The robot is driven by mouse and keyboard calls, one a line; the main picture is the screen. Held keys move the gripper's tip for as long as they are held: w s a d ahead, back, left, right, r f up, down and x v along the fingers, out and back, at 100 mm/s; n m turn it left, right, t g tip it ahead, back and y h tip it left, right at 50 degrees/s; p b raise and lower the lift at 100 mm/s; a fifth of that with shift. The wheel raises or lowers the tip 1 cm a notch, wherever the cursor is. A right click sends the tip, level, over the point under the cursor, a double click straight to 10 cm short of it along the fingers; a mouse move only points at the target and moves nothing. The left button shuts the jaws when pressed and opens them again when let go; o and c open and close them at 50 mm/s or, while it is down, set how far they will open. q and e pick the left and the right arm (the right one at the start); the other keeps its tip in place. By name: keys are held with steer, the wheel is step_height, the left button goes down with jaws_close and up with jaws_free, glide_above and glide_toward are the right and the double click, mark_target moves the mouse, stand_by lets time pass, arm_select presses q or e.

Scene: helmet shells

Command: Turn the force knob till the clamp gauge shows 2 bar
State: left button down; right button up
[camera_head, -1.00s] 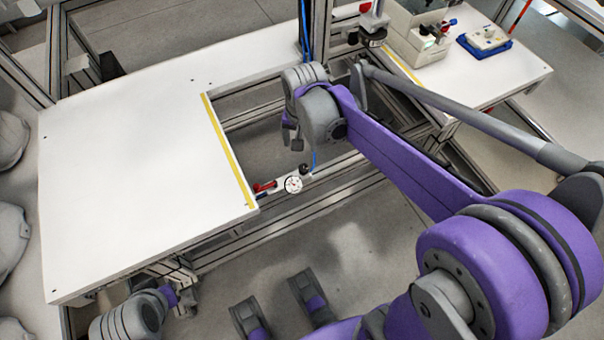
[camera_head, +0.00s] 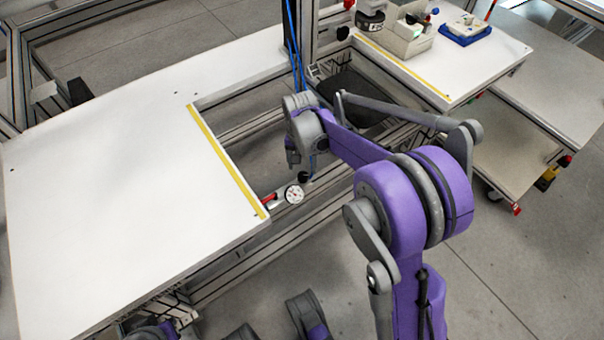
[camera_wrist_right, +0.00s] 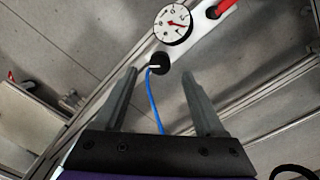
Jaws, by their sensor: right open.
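The clamp gauge (camera_head: 293,194) is a white round dial on a metal rail beside the left table. The black force knob (camera_head: 304,176) sits just beside the gauge. In the right wrist view the knob (camera_wrist_right: 159,61) lies just beyond and between the fingertips. My right gripper (camera_head: 293,160) is over the rail near the knob. Its fingers (camera_wrist_right: 158,80) are apart and empty. My left gripper cannot be made out.
A red handle (camera_head: 268,199) adjoins the gauge; it also shows in the wrist view (camera_wrist_right: 226,6). A blue hose (camera_wrist_right: 153,100) runs from near the knob between my fingers. The white table (camera_head: 110,200) at left is clear. A blue tray (camera_head: 466,34) sits at back right.

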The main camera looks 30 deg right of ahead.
mark_target(303, 175)
steer(key=shift+f+b, duration=0.45)
steer(key=shift+f, duration=1.75)
steer(key=shift+c, duration=0.4)
jaws_close()
